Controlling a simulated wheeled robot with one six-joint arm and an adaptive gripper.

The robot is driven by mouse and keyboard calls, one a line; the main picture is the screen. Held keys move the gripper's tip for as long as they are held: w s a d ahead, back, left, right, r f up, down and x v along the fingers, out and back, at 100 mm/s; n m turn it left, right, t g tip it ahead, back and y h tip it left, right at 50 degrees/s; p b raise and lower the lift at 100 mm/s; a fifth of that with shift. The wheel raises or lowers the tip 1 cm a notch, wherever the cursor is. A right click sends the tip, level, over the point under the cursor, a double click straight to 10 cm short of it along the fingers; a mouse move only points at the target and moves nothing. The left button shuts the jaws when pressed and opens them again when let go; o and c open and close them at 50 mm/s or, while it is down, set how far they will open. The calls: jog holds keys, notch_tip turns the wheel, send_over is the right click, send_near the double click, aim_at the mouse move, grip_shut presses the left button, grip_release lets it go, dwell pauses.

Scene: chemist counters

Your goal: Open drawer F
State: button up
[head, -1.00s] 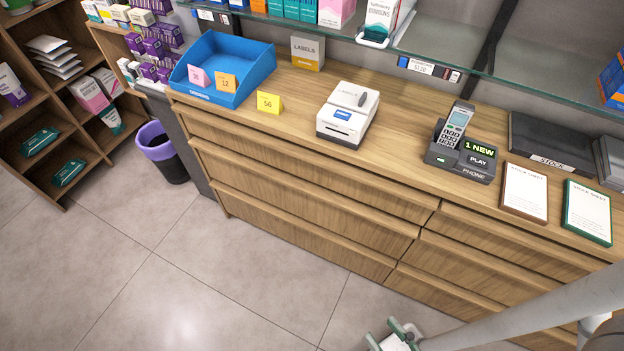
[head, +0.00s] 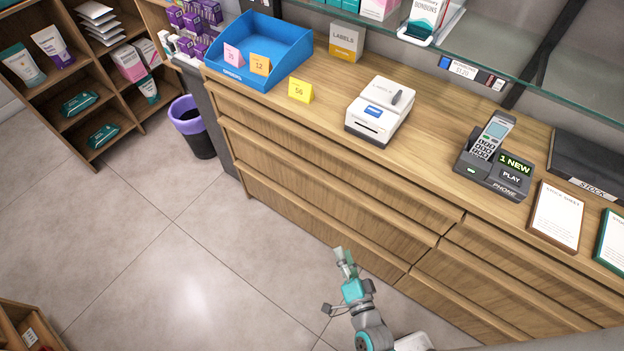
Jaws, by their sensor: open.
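The wooden counter has two columns of closed drawers: a wide left column with a top drawer (head: 320,165), a middle drawer (head: 310,195) and a bottom drawer (head: 300,222), and a right column with a top drawer (head: 510,255) and more below. No letter F can be read on any front, so I cannot tell which is drawer F. My gripper (head: 344,258) is low in front of the counter, near the lower right end of the left column. Its jaws are small in the picture and hold nothing that I can see. Whether it touches the front is unclear.
On the counter top stand a blue tray (head: 272,78), a label printer (head: 380,112) and a phone (head: 488,155). A purple-rimmed bin (head: 190,125) stands left of the counter. A wooden box (head: 25,325) is at the lower left. Open tiled floor (head: 170,250) lies between.

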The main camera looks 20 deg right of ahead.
aim_at(311, 176)
jog(key=w+f+m, duration=0.1)
jog(key=w+m, duration=0.1)
jog(key=w, duration=0.7)
jog(key=w+m+h, duration=0.1)
jog(key=w+m, duration=0.1)
jog(key=w, duration=0.8)
jog(key=w+f+m, duration=0.1)
jog(key=w+m, duration=0.2)
jog(key=w, duration=0.6)
jog(key=shift+w+d+f+h, duration=0.25)
jog(key=shift+w+f+h, duration=0.05)
jog(key=shift+f, duration=0.05)
grip_shut()
